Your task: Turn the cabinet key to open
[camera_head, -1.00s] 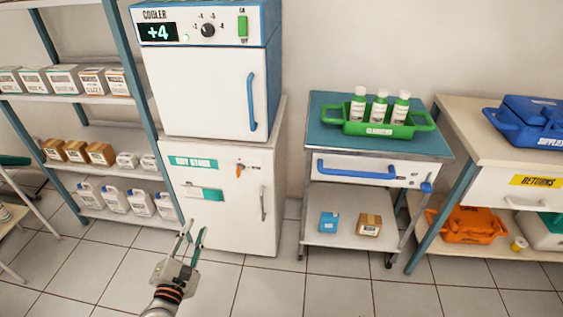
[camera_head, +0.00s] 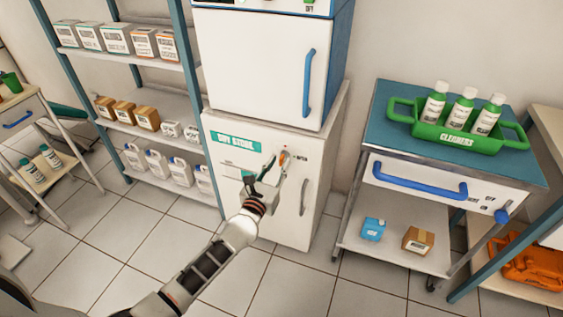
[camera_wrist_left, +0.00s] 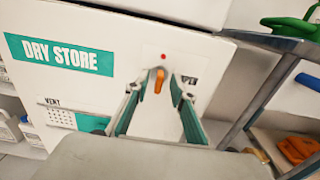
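The white DRY STORE cabinet (camera_head: 295,225) stands under the cooler, with its door flush. It also fills much of the left wrist view (camera_wrist_left: 75,90). The orange key (camera_head: 284,158) sits at the upper right of its front. In the left wrist view the key (camera_wrist_left: 158,82) is roughly upright, below a small red dot, with a partly hidden label to its right. My left gripper (camera_head: 272,168) is in front of the cabinet, close to the key. In the left wrist view its open fingers (camera_wrist_left: 154,92) stand either side of the key, with gaps; contact is not visible. My right gripper is out of view.
The cabinet's grey handle (camera_head: 303,197) is right of my gripper. A metal trolley (camera_head: 361,185) with a green bottle carrier (camera_head: 456,138) stands to the right. Shelves (camera_head: 165,100) with boxes and jugs stand to the left. The tiled floor in front is mostly clear.

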